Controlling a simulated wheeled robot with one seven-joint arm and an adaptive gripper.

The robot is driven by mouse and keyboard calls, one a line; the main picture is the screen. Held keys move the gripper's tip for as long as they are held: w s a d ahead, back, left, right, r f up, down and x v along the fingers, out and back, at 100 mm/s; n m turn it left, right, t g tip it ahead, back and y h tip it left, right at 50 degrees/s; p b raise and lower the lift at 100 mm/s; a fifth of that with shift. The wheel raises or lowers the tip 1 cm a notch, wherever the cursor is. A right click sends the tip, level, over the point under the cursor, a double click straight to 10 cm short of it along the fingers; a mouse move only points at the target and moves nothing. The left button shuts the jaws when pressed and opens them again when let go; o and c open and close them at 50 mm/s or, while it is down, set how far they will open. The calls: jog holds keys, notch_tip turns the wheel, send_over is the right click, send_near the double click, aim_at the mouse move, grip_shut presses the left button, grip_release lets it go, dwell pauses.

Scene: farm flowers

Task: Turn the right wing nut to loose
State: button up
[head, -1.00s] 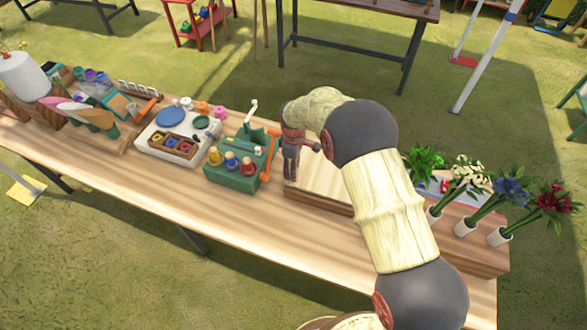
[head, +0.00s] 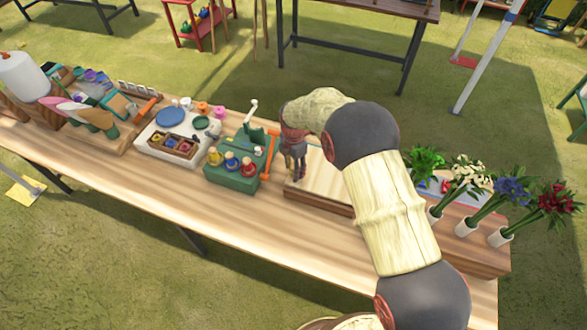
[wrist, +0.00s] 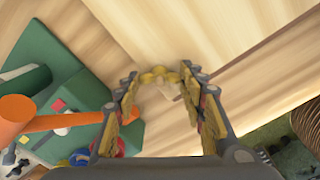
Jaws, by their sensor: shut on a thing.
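A pale wooden board (head: 325,185) lies on the table, with my gripper (head: 297,172) pointing down at its left part. In the wrist view, a small yellow piece (wrist: 158,73), which looks like the wing nut, spans the gap between the fingertips of my gripper (wrist: 160,80). The fingers are shut on it, one on each side. The nut is too small to make out in the head view, and my arm covers the right part of the board. I cannot tell how tight it is.
A green block with colored knobs (head: 238,172) and an orange handle (wrist: 65,123) stands close to the left of my gripper. Flowers in white holders (head: 500,236) stand at the right end. The table's front strip (head: 200,205) is clear.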

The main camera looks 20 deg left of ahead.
jog(key=n, duration=0.7)
dwell(0.7)
jog(key=o, duration=1.2)
jog(key=shift+c, duration=0.2)
notch_tip(320, 180, up, 12)
